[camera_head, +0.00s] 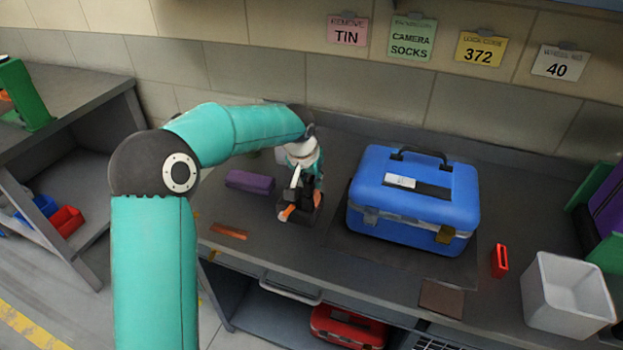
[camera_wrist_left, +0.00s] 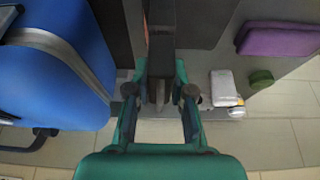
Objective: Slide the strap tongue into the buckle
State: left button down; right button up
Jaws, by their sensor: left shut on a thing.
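My left gripper (camera_head: 299,210) is low over the bench, left of the blue case, with dark and orange parts at its tips. In the left wrist view its teal fingers (camera_wrist_left: 160,98) are closed on a dark, narrow thing (camera_wrist_left: 160,40); I cannot tell whether this is the strap tongue. The blue case (camera_head: 415,205) stands shut on a dark mat, with a black handle and two front latches (camera_head: 446,234). It also shows at the left of the wrist view (camera_wrist_left: 50,70). I cannot make out the buckle with certainty. My right gripper is out of view.
A purple block (camera_head: 250,182) lies left of my gripper, and an orange strip (camera_head: 229,231) lies near the front edge. A wall stands behind.

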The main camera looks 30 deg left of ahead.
pick_arm(q)
jog(key=shift+r+p, duration=1.7)
jog(key=shift+r, duration=0.8)
jog(key=shift+r+p, duration=1.45)
jog(key=shift+r, duration=0.6)
